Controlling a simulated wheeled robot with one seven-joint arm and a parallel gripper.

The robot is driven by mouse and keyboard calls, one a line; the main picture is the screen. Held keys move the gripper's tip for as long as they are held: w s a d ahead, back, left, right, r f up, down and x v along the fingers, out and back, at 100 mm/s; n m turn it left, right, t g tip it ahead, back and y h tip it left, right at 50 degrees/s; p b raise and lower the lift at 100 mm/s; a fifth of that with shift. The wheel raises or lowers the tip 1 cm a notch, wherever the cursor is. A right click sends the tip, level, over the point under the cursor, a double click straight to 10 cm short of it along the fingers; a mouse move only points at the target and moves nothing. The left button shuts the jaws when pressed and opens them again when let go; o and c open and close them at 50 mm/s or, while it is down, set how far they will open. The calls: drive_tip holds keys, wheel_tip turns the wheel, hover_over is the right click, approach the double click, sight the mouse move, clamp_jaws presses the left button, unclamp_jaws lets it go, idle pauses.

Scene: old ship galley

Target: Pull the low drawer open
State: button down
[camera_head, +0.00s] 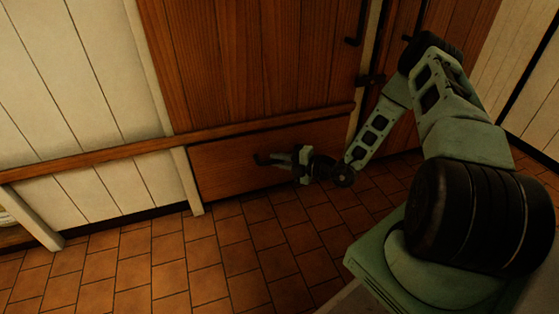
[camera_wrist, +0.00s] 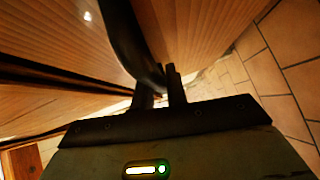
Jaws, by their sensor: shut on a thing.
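The low drawer (camera_head: 225,168) is a reddish-brown wooden front close above the floor, under a tall wooden door. Its dark bar handle (camera_head: 262,159) shows to the left of my gripper (camera_head: 300,162), which has reached it from the right. In the wrist view the curved black handle (camera_wrist: 128,42) comes down to the fingers of my gripper (camera_wrist: 161,88), which are shut on it. The fingers hide part of the handle. In the head view the drawer front looks about in line with the frame; I cannot tell whether there is a small gap.
A tall wooden door (camera_head: 255,60) with a black handle (camera_head: 357,28) stands above the drawer. Another wooden door stands to the right. A wooden rail (camera_head: 90,157) runs along the white panelled wall at left. The tiled floor (camera_head: 230,260) before the drawer is clear.

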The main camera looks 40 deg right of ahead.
drive_tip(key=shift+s+a+r+p, duration=0.15)
drive_tip(key=shift+s+a+p, duration=0.05)
drive_tip(key=shift+s+p, duration=0.4)
drive_tip(key=s+a+p, duration=0.3)
drive_tip(key=s+p, duration=0.1)
drive_tip(key=s, duration=0.6)
drive_tip(key=s+a+p, duration=0.2)
drive_tip(key=s+p, duration=0.3)
drive_tip(key=s, duration=0.5)
drive_tip(key=s+a+p, duration=0.3)
drive_tip(key=s+p, duration=0.1)
drive_tip(key=s, duration=0.6)
drive_tip(key=shift+s+a, duration=0.25)
drive_tip(key=shift+a, duration=0.1)
drive_tip(key=c, duration=1.4)
unclamp_jaws()
drive_tip(key=shift+s+d, duration=0.1)
